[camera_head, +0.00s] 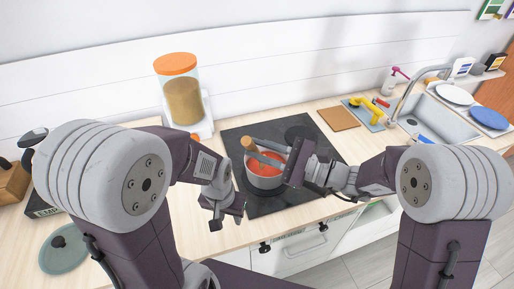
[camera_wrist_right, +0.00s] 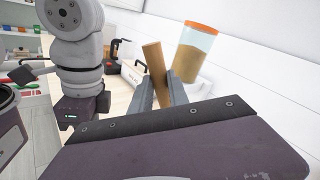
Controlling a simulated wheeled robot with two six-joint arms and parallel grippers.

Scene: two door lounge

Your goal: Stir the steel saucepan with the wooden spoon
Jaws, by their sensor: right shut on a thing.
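The steel saucepan (camera_head: 250,180) stands on the black hob and holds something red. I cannot tell whether the spoon touches the pan's contents. My left gripper (camera_head: 228,217) hangs empty, with fingers apart, near the counter's front edge, left of the pan.
A wooden board (camera_head: 339,118), a yellow item (camera_head: 367,108) and a sink (camera_head: 437,119) with plates lie to the right. A round green lid (camera_head: 63,252) lies at the left.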

